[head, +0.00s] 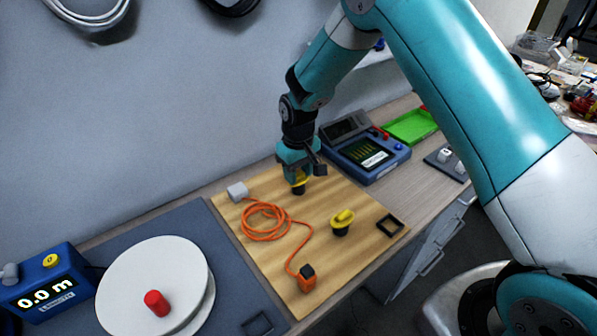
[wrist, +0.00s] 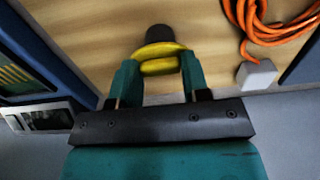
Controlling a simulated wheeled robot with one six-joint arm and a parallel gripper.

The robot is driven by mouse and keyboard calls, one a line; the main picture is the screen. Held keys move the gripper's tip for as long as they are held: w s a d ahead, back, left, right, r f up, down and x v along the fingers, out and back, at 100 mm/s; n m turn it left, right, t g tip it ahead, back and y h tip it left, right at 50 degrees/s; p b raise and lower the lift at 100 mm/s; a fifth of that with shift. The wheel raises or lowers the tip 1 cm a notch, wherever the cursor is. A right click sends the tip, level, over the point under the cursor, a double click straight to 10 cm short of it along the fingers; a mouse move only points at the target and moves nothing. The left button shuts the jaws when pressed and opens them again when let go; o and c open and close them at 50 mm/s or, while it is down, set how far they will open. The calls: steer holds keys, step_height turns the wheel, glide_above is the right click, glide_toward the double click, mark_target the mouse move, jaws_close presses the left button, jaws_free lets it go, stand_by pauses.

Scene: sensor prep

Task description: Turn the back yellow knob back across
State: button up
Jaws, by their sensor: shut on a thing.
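The back yellow knob (head: 299,181) stands on the wooden board (head: 349,194), near its back edge. My gripper (head: 300,172) points down over it and is shut on it. In the wrist view the yellow knob (wrist: 160,58) sits between the two teal fingers, with its dark base beyond. My gripper also shows in the wrist view (wrist: 158,75). A second yellow knob (head: 343,219) on a black base stands nearer the front of the board, untouched.
An orange coiled cable (head: 265,222) lies left of the knobs, between a grey block (head: 237,191) and an orange plug (head: 307,278). A blue meter (head: 366,153) stands close behind right. A white reel (head: 153,285) is left. A black square frame (head: 390,226) lies front right.

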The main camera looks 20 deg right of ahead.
mark_target(299, 174)
steer(key=shift+w+r, duration=0.1)
stand_by(0.3)
steer(key=o, duration=0.9)
step_height(299, 174, up, 17)
steer(key=b, duration=0.2)
steer(key=shift+r+b, duration=0.2)
steer(key=shift+b, duration=0.15)
steer(key=s+a+r+n+y, duration=0.1)
steer(key=s, duration=0.9)
steer(key=s+a+r+n+y, duration=0.1)
steer(key=s+a, duration=0.1)
steer(key=s, duration=0.8)
steer(key=s+a+r+n+y, duration=0.1)
steer(key=s+r+y, duration=0.1)
steer(key=s, duration=0.9)
steer(key=shift+a, duration=0.4)
